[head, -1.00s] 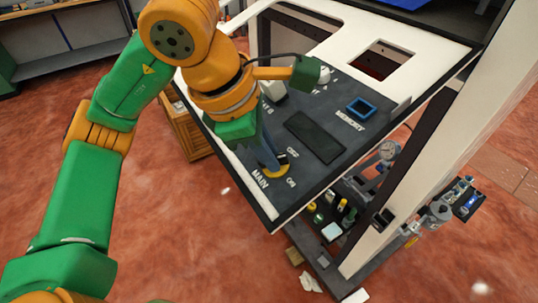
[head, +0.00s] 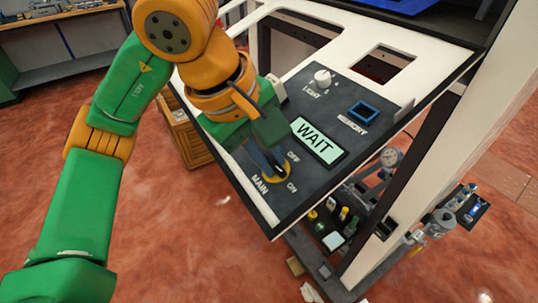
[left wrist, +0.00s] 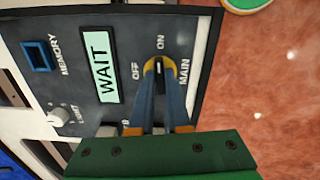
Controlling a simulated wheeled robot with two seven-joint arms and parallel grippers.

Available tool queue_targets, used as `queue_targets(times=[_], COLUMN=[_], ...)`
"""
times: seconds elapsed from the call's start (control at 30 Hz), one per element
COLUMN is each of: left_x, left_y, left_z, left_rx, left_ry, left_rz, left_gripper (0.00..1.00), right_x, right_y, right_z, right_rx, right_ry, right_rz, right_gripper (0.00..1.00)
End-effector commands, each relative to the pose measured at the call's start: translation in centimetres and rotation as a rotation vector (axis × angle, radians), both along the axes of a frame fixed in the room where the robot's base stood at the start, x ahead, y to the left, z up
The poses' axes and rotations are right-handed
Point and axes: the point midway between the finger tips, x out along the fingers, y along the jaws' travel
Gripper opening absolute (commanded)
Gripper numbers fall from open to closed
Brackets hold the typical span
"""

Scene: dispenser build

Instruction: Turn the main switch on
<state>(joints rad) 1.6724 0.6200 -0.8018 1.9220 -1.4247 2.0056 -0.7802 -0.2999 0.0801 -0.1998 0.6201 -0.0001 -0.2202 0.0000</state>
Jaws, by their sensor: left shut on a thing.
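The main switch shows in the left wrist view (left wrist: 158,67) as a dark knob inside a yellow ring, marked MAIN, OFF and ON. Its knob lines up with the ON mark. In the head view the yellow ring (head: 284,178) sits near the lower corner of the grey control panel (head: 306,192). My left gripper (head: 273,173) is shut on the switch knob, and its blue fingers (left wrist: 158,92) stand on both sides of it. The fingers hide part of the knob. A display (head: 318,142) on the panel is lit and reads WAIT. My right gripper is not in view.
A white LIGHT knob (head: 323,79) and a blue-framed MEMORY socket (head: 363,111) are on the same panel. A white frame post (head: 440,150) rises at the right. Several small fittings lie below the panel. Open red floor spreads at the lower left.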

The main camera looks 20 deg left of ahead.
Motion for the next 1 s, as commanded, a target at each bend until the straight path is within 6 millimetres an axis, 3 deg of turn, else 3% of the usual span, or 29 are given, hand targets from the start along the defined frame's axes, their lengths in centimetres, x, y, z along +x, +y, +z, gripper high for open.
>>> queue_targets(times=[0.3,0.87,0.9,0.97,1.0], left_x=[-0.01,-0.03,-0.03,-0.03,-0.03], left_y=[-0.02,-0.01,-0.01,-0.01,0.01], left_z=[0.06,0.03,0.03,0.03,0.01], left_rx=[0.030,0.038,0.038,0.038,0.039], left_ry=[-0.027,-0.031,-0.031,-0.031,-0.032], left_rz=[-0.102,-0.124,-0.124,-0.124,-0.123], left_gripper=[0.00,0.00,0.26,0.42,0.45], right_x=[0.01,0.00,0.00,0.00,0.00], right_y=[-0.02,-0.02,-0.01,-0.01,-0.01], right_z=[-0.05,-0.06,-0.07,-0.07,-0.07], right_rx=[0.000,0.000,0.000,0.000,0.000], right_ry=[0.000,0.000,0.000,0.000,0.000], right_rz=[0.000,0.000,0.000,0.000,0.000], right_gripper=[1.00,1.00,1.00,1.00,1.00])
